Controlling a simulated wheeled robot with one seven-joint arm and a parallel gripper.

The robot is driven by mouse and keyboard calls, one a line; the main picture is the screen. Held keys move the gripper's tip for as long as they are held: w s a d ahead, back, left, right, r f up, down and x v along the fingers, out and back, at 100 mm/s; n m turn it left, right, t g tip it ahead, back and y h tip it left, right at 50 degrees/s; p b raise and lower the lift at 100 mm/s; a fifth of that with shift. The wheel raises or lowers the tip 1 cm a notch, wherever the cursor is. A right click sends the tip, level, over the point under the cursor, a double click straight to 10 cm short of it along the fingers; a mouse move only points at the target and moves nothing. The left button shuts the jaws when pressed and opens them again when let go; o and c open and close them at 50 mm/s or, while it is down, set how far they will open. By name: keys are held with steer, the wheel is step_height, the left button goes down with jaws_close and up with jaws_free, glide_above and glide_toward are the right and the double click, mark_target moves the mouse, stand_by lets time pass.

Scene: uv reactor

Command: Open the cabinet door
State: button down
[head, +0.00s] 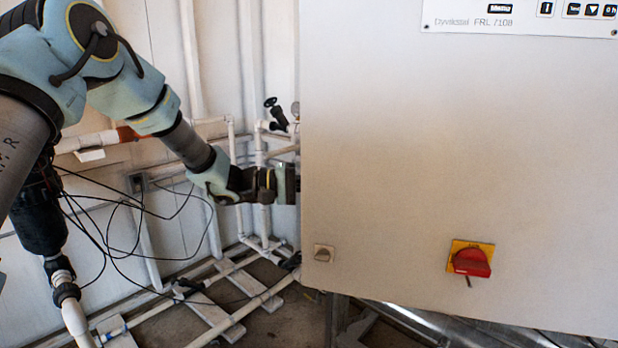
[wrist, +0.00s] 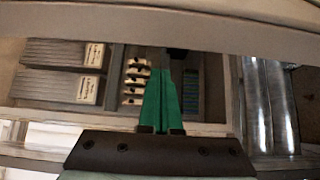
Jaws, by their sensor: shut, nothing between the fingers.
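The cabinet door (head: 400,150) is a large pale grey panel filling the right of the head view. A red rotary switch on a yellow plate (head: 471,259) and a small latch (head: 324,253) sit low on it. My gripper (head: 287,184) is at the door's left edge, and its fingertips are hidden there. In the wrist view its green fingers (wrist: 163,95) are together with nothing between them. They reach in front of the cabinet's inside, where electrical parts show, so the door stands at least partly open. Whether the fingers touch the door cannot be told.
Black cables (head: 120,235) hang at left. Grey boxes (wrist: 62,72) and terminal blocks (wrist: 134,82) are inside the cabinet. A control panel (head: 520,15) is at the door's top.

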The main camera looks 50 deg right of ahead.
mark_target(333, 191)
steer(key=s+a, duration=0.1)
steer(key=s+a+p, duration=0.1)
steer(key=a, duration=0.1)
steer(key=shift+s+a, duration=0.1)
stand_by(0.4)
